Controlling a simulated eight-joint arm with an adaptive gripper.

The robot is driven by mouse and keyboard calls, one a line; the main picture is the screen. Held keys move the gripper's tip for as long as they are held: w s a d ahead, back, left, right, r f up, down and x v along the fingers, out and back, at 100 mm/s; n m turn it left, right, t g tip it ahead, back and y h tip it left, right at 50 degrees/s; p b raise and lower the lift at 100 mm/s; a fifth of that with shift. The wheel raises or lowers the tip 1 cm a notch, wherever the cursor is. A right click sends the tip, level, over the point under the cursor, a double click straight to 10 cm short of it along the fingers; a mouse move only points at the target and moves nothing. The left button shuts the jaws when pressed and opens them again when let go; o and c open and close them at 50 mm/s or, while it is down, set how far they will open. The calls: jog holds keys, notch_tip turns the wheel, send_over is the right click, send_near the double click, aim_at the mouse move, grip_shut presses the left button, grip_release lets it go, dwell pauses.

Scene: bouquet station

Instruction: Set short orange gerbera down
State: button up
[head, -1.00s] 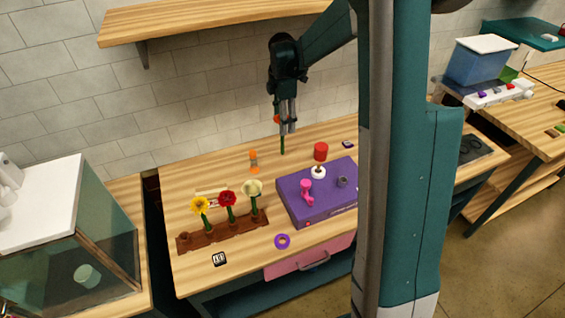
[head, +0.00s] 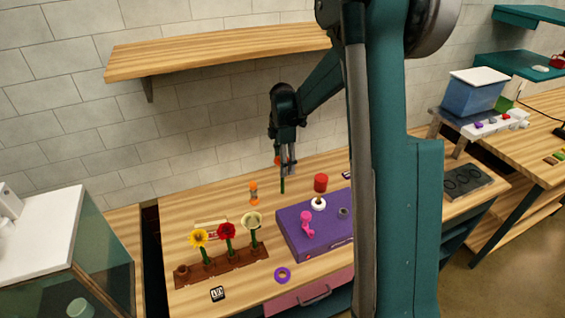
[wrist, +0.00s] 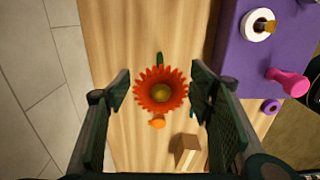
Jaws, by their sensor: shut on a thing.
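The short orange gerbera has a red-orange head with a yellow-brown centre (wrist: 160,93). My gripper (head: 287,162) is shut on it, and the head shows between the fingers in the wrist view. Its green stem (head: 282,186) hangs nearly upright below the fingers, over the back of the wooden table (head: 185,208). I cannot tell whether the stem's lower end touches the tabletop. The fingers hide part of the flower in the head view.
A brown rack (head: 222,266) holding yellow, red and cream flowers stands front left. A purple box (head: 290,222) carries a red-topped item and a pink item. A small orange item (head: 253,194) stands left of the stem.

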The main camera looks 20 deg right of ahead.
jog(key=shift+f, duration=0.2)
jog(key=o, duration=0.9)
jog(key=shift+c, duration=0.2)
jog(key=shift+r, duration=0.2)
jog(key=shift+r, duration=2.75)
